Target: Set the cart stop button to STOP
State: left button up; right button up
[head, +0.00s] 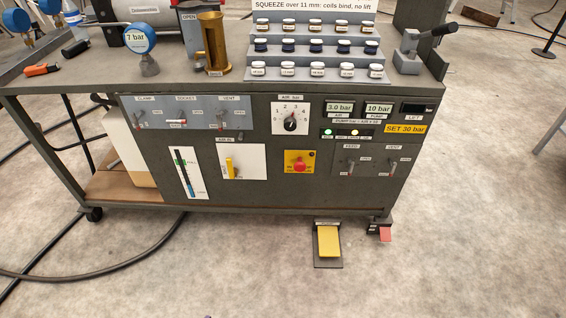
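The cart stop button is a red mushroom knob (299,166) on a yellow plate (299,156) low in the middle of the cart's grey front panel. Small lettering runs beneath the knob, too small to read. I cannot tell from this view whether the knob is pressed in or out. Neither of my grippers shows in the head view, and nothing covers the button.
The cart (270,184) carries valve levers, a rotary selector (290,120) and a yellow lever (229,167) around the button. Cables lie on the floor at left. Floor in front is otherwise clear.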

aim_at(300, 167)
jog(key=z, duration=0.1)
jog(key=k, duration=0.45)
jog(key=u, duration=0.9)
jog(key=i, duration=1.35)
jog(key=z, duration=0.35)
